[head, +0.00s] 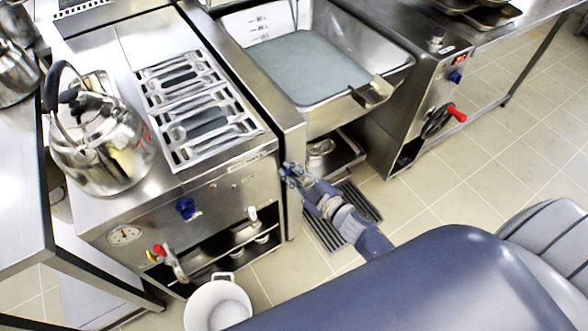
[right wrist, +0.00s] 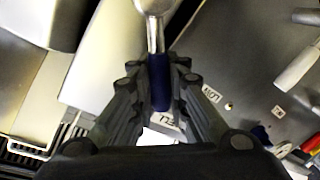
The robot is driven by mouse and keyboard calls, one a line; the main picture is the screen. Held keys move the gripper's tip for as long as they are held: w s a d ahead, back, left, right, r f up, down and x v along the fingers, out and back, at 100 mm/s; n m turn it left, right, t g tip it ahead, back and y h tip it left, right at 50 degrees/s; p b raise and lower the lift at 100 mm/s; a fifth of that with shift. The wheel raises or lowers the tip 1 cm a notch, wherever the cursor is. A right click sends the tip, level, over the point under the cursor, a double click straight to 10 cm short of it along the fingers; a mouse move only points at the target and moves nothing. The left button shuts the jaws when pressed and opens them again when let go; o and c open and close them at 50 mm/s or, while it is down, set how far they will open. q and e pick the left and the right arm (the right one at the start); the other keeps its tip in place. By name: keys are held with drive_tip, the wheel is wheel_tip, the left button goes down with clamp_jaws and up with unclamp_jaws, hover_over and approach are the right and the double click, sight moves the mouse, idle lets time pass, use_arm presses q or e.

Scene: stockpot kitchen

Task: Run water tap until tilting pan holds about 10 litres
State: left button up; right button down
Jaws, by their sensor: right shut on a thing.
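The tilting pan (head: 395,52) stands at the back middle of the head view, level, with a pouring lip at its front right corner. Grey-blue water (head: 305,68) covers its floor. Dark level marks (head: 258,27) show on its inner back wall, too small to read. My right gripper (head: 292,172) is at the front panel between the range and the pan. In the right wrist view it is shut on a blue tap lever (right wrist: 159,82) with a metal stem, the fingers on either side. A thin spout shows at the pan's top edge; whether water runs is unclear. My left gripper is out of view.
A steel kettle (head: 100,145) stands on the range left of the grates (head: 195,105). A red-handled crank (head: 440,118) is on the right cabinet. Tiled floor is free at right.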

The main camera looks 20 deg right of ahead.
drive_tip(key=shift+s+f, duration=0.15)
drive_tip(key=shift+f, duration=0.1)
drive_tip(key=c, duration=1.6)
unclamp_jaws()
drive_tip(key=shift+o, duration=0.2)
drive_tip(key=shift+s+r, duration=0.1)
drive_tip(key=shift+r, duration=0.05)
drive_tip(key=v, duration=1.2)
